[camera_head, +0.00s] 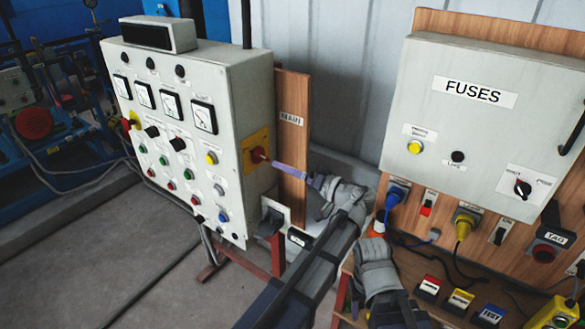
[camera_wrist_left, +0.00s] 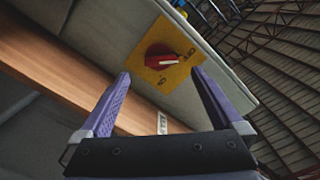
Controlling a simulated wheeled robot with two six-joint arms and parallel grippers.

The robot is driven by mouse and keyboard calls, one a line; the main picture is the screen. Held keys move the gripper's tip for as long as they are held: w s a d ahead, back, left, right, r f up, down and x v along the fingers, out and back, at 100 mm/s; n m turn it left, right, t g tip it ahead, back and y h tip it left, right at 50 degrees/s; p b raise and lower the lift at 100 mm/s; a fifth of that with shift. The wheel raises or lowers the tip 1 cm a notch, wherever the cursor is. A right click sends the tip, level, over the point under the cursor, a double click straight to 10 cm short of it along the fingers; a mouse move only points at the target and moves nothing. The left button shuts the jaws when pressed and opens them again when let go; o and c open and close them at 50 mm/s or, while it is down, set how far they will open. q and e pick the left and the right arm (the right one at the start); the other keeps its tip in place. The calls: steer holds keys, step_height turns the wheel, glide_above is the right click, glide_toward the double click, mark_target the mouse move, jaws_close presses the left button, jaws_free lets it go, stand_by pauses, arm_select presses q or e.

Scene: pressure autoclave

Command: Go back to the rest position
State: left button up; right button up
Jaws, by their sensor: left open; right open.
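A red rotary switch (camera_head: 258,155) sits on a yellow plate (camera_head: 247,143) on the side of the grey control cabinet (camera_head: 237,90). My left gripper (camera_head: 276,163) is close in front of that switch. In the left wrist view, my left gripper (camera_wrist_left: 160,90) has its two purple fingers wide apart and empty. The red switch (camera_wrist_left: 160,58) shows between and beyond the fingertips, apart from them. The grey end of my right arm (camera_head: 375,268) is at the lower middle, before the fuse board; its fingers cannot be made out.
A fuse cabinet (camera_head: 480,120) is on a wooden board (camera_head: 408,210) at right, with blue and yellow plugs below. A narrow wooden panel (camera_head: 292,135) stands beside the grey cabinet. A bench (camera_head: 410,265) with several coloured tags is at lower right. Open floor (camera_head: 100,250) is at left.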

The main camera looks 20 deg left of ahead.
arm_select(q)
steer(key=s+a+f+m+g+h, duration=0.2)
steer(key=s+f+h, duration=0.35)
steer(key=f, duration=0.35)
steer(key=s+a+f+m+g+h, duration=0.1)
steer(key=s+f+g+h, duration=0.2)
steer(key=s+f+h, duration=0.35)
steer(key=s+d+f+m+h+b, duration=0.2)
steer(key=s+d+f, duration=0.3)
steer(key=d, duration=0.3)
steer(key=s+d+f+m+g+h+b, duration=0.1)
steer(key=s+d+f+m+b, duration=0.2)
steer(key=s+d+f, duration=0.3)
steer(key=d+m, duration=0.1)
steer(key=d, duration=0.2)
steer(key=shift+s+d+h, duration=0.2)
steer(key=shift+s+h, duration=0.05)
steer(key=shift+h, duration=0.15)
